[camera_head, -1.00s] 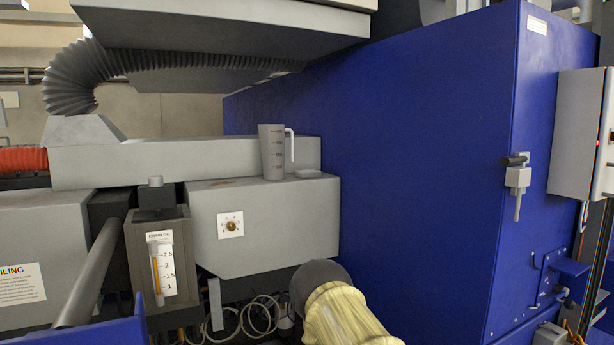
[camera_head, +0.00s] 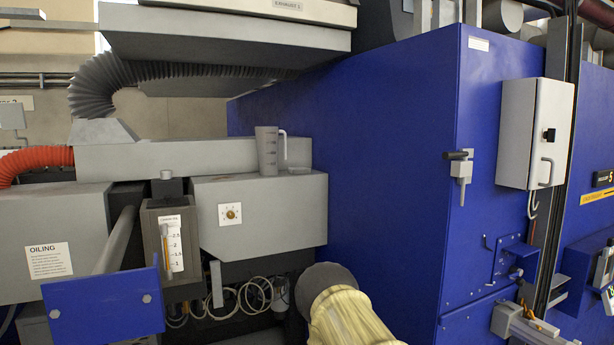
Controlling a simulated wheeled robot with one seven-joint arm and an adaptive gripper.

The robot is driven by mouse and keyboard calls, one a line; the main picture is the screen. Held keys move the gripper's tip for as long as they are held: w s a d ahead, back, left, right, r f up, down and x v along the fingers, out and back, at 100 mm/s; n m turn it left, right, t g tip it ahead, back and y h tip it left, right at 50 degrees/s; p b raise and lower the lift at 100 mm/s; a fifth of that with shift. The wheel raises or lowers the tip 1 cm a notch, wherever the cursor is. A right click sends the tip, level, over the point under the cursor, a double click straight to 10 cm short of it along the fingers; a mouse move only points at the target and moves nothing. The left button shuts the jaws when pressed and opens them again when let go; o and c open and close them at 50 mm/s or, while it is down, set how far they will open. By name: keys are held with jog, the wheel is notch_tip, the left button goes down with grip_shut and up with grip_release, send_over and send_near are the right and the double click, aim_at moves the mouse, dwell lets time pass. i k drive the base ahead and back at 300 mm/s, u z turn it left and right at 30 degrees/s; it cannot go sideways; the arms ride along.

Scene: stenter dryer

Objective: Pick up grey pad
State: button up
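A small flat pale grey piece, which may be the grey pad (camera_head: 299,170), lies on top of the grey machine box (camera_head: 285,213), near its right end. A grey measuring jug (camera_head: 267,152) with a handle stands upright just left of it. The piece is small in view and partly close to the jug's handle side, so its shape is hard to tell. Part of my own arm, with a yellowish cover and dark grey end, shows at the bottom centre, below and apart from the box. My gripper is not in view.
A tall blue housing (camera_head: 345,170) stands right of the box. A grey hood (camera_head: 235,25) overhangs above. An oil gauge (camera_head: 172,245) and a blue plate (camera_head: 103,304) are at the lower left. Cables (camera_head: 255,295) hang below the box.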

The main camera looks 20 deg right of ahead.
aim_at(301, 170)
jog(key=k, duration=0.45)
jog(key=z, duration=2.45)
jog(key=i, duration=1.7)
jog(key=u, duration=3)
jog(key=i, duration=1.7)
jog(key=u, duration=0.05)
